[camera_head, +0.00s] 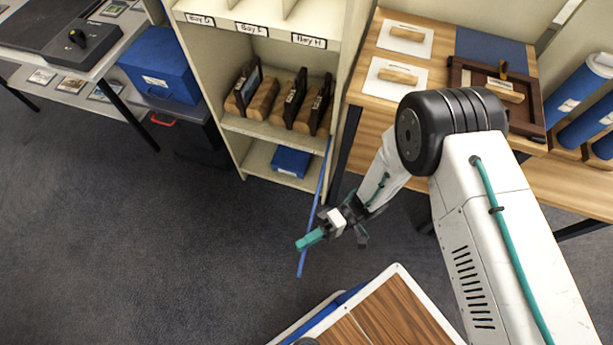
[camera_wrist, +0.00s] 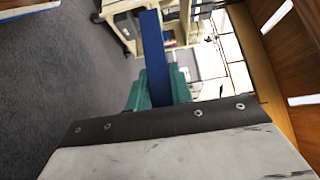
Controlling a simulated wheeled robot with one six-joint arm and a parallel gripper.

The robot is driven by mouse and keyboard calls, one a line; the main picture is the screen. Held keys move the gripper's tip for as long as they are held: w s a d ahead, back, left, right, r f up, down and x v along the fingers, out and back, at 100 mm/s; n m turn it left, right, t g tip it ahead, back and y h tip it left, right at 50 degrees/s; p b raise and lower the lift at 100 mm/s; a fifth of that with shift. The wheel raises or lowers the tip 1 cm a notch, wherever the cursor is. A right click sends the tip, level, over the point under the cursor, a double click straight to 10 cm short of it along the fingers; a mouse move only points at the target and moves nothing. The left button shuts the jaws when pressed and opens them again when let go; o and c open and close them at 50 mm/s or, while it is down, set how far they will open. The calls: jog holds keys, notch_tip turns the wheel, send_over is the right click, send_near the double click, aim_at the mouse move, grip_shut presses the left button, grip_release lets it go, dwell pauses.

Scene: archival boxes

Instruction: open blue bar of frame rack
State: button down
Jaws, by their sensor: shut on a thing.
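The blue bar (camera_head: 318,190) of the frame rack is long and thin. In the head view it runs from the right side of the shelf's lower part out over the floor, swung away from the shelf front. My gripper (camera_head: 312,239) has teal fingertips and is shut on the bar near its free end. In the wrist view the blue bar (camera_wrist: 154,55) stands up between the teal fingertips (camera_wrist: 160,88). The frame rack (camera_head: 276,98) is a cream shelf unit; dark frames and wooden blocks stand on its middle shelf. The bar's hinge is not clear.
A blue box (camera_head: 291,162) lies on the rack's bottom shelf. A wooden table (camera_head: 375,117) with pads and a dark frame tray (camera_head: 497,92) stands right of the rack. A larger blue box (camera_head: 160,65) is at the left. The grey floor (camera_head: 160,250) in front is clear.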

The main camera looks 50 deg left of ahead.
jog(key=shift+d, duration=0.1)
dwell(0.3)
jog(key=c, duration=1.2)
grip_release()
jog(key=shift+w, duration=0.1)
jog(key=shift+c, duration=0.2)
jog(key=w, duration=0.7)
jog(key=shift+w+d, duration=0.15)
jog(key=shift+w, duration=0.25)
